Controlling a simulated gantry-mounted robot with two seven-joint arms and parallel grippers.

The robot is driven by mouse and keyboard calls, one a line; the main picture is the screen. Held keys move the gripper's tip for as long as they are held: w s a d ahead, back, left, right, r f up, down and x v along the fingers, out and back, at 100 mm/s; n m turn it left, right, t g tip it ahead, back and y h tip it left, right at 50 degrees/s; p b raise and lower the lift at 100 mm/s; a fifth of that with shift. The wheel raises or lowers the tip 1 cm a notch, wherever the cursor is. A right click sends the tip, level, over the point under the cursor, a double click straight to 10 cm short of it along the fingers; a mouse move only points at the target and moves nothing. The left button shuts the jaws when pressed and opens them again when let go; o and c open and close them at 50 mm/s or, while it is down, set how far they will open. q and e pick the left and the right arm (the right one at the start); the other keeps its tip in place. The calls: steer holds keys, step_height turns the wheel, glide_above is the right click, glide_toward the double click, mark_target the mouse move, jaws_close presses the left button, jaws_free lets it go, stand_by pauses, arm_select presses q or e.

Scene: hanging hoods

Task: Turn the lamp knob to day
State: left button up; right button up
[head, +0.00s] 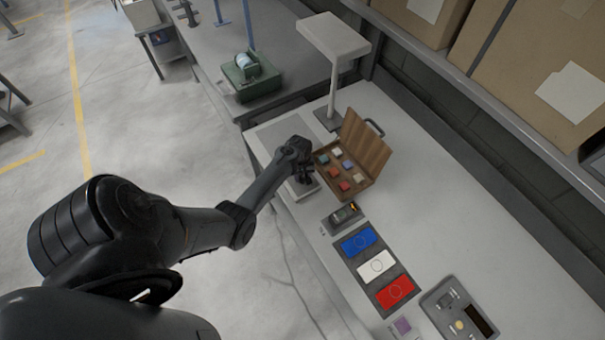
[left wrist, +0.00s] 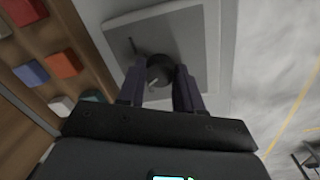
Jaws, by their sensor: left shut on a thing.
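My left gripper (head: 303,178) is over a small grey plate (head: 303,188) at the left edge of the bench. In the left wrist view its two dark fingers (left wrist: 160,78) are closed around a dark round knob (left wrist: 160,66), one on each side. The knob stands on a square grey plate (left wrist: 200,38). A short dark mark shows on the plate to the left of the knob, and a small light mark shows at the knob. No readable day label shows. A white lamp (head: 335,36) on a post stands further back. The knob is hidden in the head view. My right gripper is not in view.
An open wooden case (head: 368,150) with coloured blocks lies just right of my left gripper. A dark meter (head: 346,215) and a tray with blue, white and red panels (head: 352,262) lie nearer. The bench's right side is mostly clear. Boxes (head: 550,70) sit on a shelf.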

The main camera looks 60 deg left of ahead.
mark_target(302, 177)
arm_select(q)
steer(key=m+p, duration=0.1)
steer(key=m, duration=0.2)
steer(key=shift+a+r+m, duration=0.1)
steer(key=shift+r+m, duration=0.05)
steer(key=shift+m, duration=0.15)
steer(key=shift+m+p, duration=0.5)
steer(key=shift+m, duration=0.7)
steer(key=o, duration=1)
steer(key=shift+o, duration=0.2)
step_height(302, 177, up, 10)
steer(key=p, duration=0.1)
steer(key=shift+s+a+r+p, duration=0.15)
steer(key=shift+a+r+p, duration=0.1)
steer(key=shift+p, duration=0.1)
